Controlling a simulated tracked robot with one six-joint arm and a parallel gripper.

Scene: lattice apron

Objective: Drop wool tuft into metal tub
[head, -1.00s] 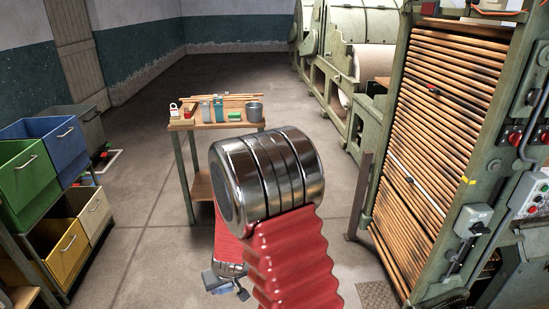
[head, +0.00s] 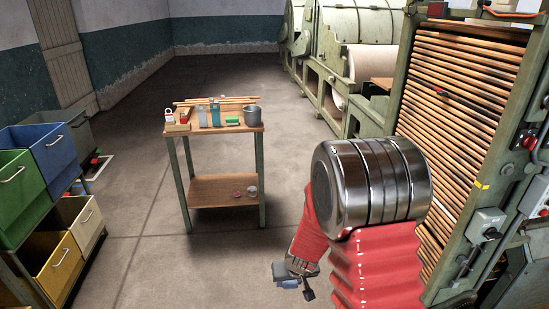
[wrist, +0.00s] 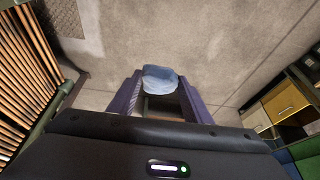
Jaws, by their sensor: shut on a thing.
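The wool tuft, a pale blue clump (wrist: 160,78), sits between the fingertips of my gripper in the wrist view. My gripper (wrist: 159,90) is shut on it, above the bare floor. In the head view my gripper (head: 294,284) hangs low, right of the small table, with a bit of blue at its tips. The metal tub (head: 252,113), a small grey round one, stands on the right end of the table top. My gripper is well apart from it and lower.
The wooden-topped table (head: 222,189) also holds blue bottles (head: 209,113), a green block (head: 233,121), sticks and small boxes. Coloured bins (head: 55,150) stand at left. A rack of wooden rods (head: 460,130) and machinery stand at right.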

